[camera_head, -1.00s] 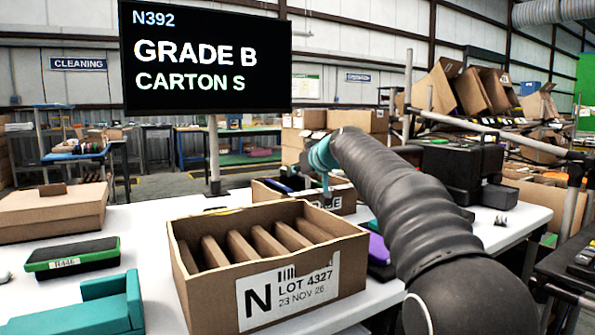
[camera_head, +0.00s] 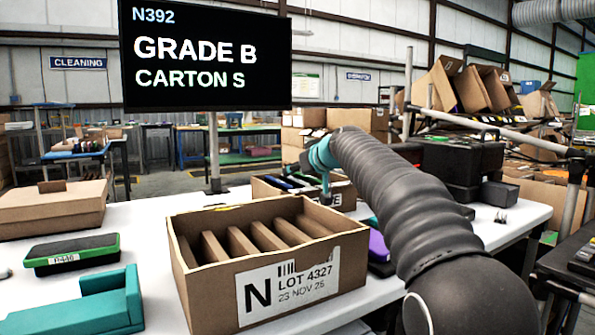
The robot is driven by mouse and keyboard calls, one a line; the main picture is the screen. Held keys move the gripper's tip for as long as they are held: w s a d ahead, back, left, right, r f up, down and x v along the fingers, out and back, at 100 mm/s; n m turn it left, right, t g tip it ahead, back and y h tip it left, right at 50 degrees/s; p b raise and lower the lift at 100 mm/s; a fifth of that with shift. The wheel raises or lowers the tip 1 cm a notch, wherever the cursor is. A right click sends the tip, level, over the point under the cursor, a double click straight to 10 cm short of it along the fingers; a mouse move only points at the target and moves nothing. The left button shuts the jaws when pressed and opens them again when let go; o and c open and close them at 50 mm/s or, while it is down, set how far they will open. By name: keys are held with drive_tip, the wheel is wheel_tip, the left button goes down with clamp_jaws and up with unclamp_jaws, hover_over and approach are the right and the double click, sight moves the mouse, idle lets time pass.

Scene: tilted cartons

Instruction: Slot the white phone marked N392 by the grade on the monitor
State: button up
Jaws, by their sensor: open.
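The monitor (camera_head: 205,55) reads N392, GRADE B, CARTON S. A brown carton (camera_head: 325,252) marked N, LOT 4327, stands in front with empty-looking slots between cardboard dividers. Behind it is a smaller carton (camera_head: 262,190) holding several thin phone-like items; its label is partly covered. My gripper (camera_head: 326,198) points down at that rear carton's front side, small and partly hidden by its own links. It is open, and I see nothing held in it. I cannot pick out a white phone marked N392, and no carton marked S is readable.
A black device with a green edge (camera_head: 72,253) lies at left, above a teal holder (camera_head: 85,300). A closed-looking brown box (camera_head: 50,208) stands behind. Purple items (camera_head: 378,245) lie right of the N carton. Black boxes (camera_head: 460,170) stand at back right.

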drive_tip(key=v, duration=1.2)
drive_tip(key=shift+r, duration=0.1)
wheel_tip(320, 180, up, 7)
drive_tip(key=p, duration=0.4)
idle(0.4)
